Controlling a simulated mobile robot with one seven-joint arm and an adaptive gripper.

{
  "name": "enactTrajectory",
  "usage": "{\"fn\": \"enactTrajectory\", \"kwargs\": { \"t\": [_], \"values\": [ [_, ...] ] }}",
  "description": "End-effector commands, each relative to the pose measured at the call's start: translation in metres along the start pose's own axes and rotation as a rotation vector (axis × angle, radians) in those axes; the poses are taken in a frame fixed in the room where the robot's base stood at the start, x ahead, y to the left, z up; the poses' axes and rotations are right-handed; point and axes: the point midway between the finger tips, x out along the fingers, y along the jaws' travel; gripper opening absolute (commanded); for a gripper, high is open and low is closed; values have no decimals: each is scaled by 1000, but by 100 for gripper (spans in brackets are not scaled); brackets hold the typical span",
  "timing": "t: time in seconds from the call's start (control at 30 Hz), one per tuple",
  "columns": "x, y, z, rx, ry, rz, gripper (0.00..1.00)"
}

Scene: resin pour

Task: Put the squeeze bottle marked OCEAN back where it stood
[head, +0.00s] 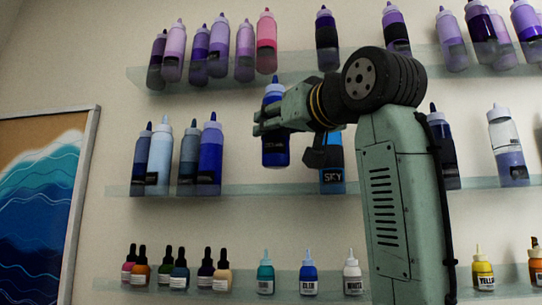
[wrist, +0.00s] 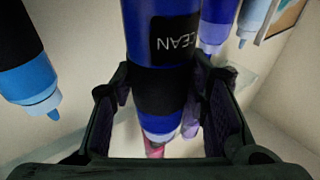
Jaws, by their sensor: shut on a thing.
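The OCEAN squeeze bottle (head: 275,154) is deep blue with a pale cap and looks upright in the head view. My gripper (head: 266,122) is shut on its upper part. The bottle's base shows higher than the middle shelf (head: 236,189); how far it is from the wall I cannot tell. In the wrist view my gripper (wrist: 168,98) has a finger on each side of the bottle (wrist: 148,30). Its black label shows upside down as "CEAN", the first letter hidden. A bare stretch of shelf lies below the bottle in the head view.
The blue SKY bottle (head: 332,178) stands just right of the held bottle, partly behind my gripper. A dark blue bottle (head: 210,160) ends the group on the left. Purple bottles line the upper shelf (head: 300,66); small bottles fill the lower shelf (head: 233,291).

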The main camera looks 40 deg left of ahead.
Motion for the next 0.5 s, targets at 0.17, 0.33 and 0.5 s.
{"fn": "enactTrajectory", "kwargs": {
  "t": [0.17, 0.33, 0.5],
  "values": [
    [43, 15, 7, 3, -1, 0, 15],
    [64, 22, 14, 0, 1, 0, 15],
    [66, 24, 26, -1, 1, 0, 15]
  ]
}}
